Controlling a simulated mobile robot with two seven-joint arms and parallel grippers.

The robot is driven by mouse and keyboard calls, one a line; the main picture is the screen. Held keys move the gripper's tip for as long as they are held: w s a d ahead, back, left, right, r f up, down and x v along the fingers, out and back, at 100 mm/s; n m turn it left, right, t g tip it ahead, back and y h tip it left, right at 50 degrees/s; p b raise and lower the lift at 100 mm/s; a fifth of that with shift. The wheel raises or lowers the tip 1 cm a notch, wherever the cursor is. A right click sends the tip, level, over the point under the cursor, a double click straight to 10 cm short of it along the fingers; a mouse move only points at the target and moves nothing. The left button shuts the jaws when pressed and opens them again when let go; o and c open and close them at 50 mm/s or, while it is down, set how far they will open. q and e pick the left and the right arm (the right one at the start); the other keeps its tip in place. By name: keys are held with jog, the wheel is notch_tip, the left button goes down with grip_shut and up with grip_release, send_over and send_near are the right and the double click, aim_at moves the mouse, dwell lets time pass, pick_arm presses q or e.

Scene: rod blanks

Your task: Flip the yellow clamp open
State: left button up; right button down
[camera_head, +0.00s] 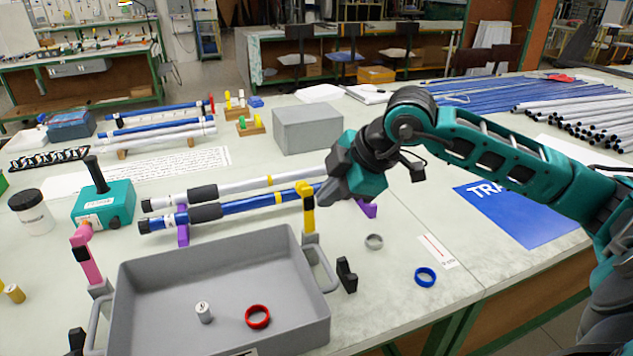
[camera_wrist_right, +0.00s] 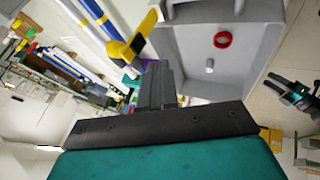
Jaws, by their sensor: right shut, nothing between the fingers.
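The yellow clamp (camera_head: 308,212) stands upright on a grey block by the back right corner of the grey tray (camera_head: 222,249), its bent head at the top. In the right wrist view the yellow clamp (camera_wrist_right: 133,41) lies just beyond my fingertips, up and left. My right gripper (camera_head: 327,193) is shut and empty, close to the right side of the clamp's upper part. I cannot tell whether it touches. In the right wrist view its dark fingers (camera_wrist_right: 156,84) are together. A dark shape (camera_wrist_right: 294,92) at the right edge there looks like my left gripper; its jaws are unclear.
A pink clamp (camera_head: 83,252) stands at the tray's left side. The tray holds a red ring (camera_head: 257,316) and a small metal cylinder (camera_head: 204,312). Blue and grey rods (camera_head: 245,204) lie on purple supports behind. A grey ring (camera_head: 374,241) and blue ring (camera_head: 425,277) lie right.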

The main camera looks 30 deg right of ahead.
aim_at(306, 198)
jog(key=shift+w+d+f+p, duration=0.15)
jog(key=shift+w+f, duration=0.15)
jog(key=shift+w, duration=0.5)
jog(key=shift+w+f+p, duration=0.15)
jog(key=shift+w+f, duration=0.2)
jog(key=shift+w, duration=0.4)
jog(key=shift+w+d+f+p, duration=0.15)
jog(key=shift+w+f, duration=0.15)
jog(key=shift+w, duration=0.5)
